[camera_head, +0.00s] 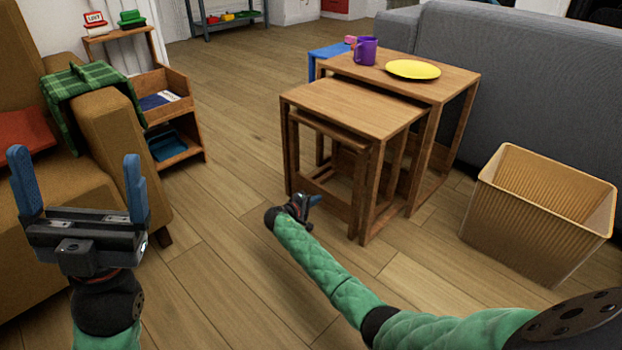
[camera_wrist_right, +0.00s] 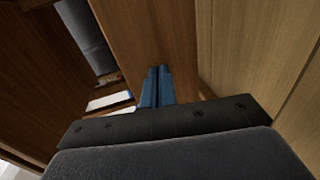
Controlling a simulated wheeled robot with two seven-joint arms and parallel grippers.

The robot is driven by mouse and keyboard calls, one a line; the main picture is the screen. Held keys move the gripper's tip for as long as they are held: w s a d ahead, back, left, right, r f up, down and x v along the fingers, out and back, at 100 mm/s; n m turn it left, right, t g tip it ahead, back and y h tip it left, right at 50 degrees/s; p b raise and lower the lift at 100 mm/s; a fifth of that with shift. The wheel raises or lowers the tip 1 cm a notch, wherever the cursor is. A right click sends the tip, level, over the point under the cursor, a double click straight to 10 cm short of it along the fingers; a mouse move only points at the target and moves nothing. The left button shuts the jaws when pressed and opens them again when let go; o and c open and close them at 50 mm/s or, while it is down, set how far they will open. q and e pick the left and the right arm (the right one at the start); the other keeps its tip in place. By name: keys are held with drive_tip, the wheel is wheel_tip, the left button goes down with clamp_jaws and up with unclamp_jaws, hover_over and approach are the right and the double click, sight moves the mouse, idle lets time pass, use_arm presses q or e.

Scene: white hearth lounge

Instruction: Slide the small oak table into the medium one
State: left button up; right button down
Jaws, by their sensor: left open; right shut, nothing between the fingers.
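The small oak table (camera_head: 330,132) stands mostly beneath the top of the medium oak table (camera_head: 352,103); its front edge and front legs show, and its rear is hidden. The medium table itself stands partly under the large table (camera_head: 448,86). My right gripper (camera_head: 312,200) is shut and empty, low in front of the small table's front. In the right wrist view its closed blue fingers (camera_wrist_right: 157,86) point at a brown wooden part (camera_wrist_right: 145,35); I cannot tell whether they touch it. My left gripper (camera_head: 80,180) is open and empty, near the brown armchair.
A purple mug (camera_head: 366,50) and a yellow plate (camera_head: 413,69) stand on the large table. A ribbed tan bin (camera_head: 530,220) is to the right, and a grey sofa (camera_head: 520,70) behind. A shelf (camera_head: 183,130) and armchair (camera_head: 108,95) are left. Floor between is clear.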

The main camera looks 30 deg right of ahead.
drive_tip(key=shift+d, duration=0.2)
drive_tip(key=shift+r+x, duration=0.15)
drive_tip(key=shift+x, duration=0.6)
drive_tip(key=shift+r+x, duration=0.15)
drive_tip(key=shift+x, duration=0.6)
drive_tip(key=r+p+v, duration=0.1)
drive_tip(key=p+v, duration=0.4)
drive_tip(key=v, duration=0.3)
drive_tip(key=shift+r, duration=0.15)
drive_tip(key=shift+a, duration=0.1)
